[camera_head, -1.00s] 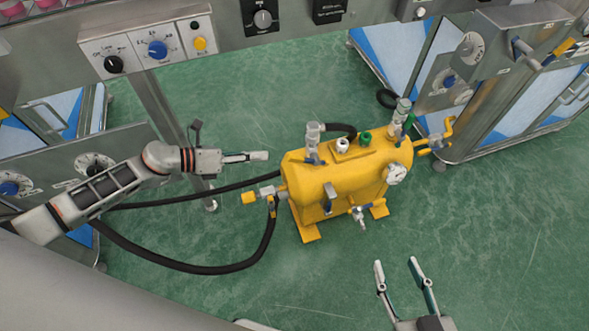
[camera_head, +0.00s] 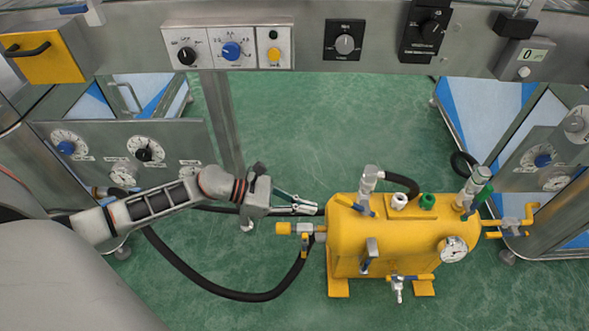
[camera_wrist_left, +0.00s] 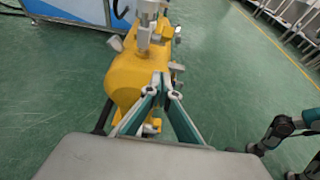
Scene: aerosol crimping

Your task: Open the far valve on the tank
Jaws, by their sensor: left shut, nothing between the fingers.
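The yellow tank (camera_head: 390,235) stands on the floor, right of centre in the head view; it also shows in the left wrist view (camera_wrist_left: 125,75). Two grey valve fittings stand on its top, at the left (camera_head: 369,182) and right (camera_head: 474,188). Pipe valves are on its left end (camera_head: 306,236), right end (camera_head: 512,224) and lower front (camera_head: 398,284). I cannot tell which is the far valve. My left gripper (camera_head: 310,208) is shut and empty, just left of the tank's upper left end.
A black hose (camera_head: 215,288) curves across the floor to the tank's left end. A steel control panel (camera_head: 300,38) with knobs spans the back. Steel cabinets with gauges stand left (camera_head: 95,140) and right (camera_head: 560,155). Green floor (camera_head: 300,120) is clear behind the tank.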

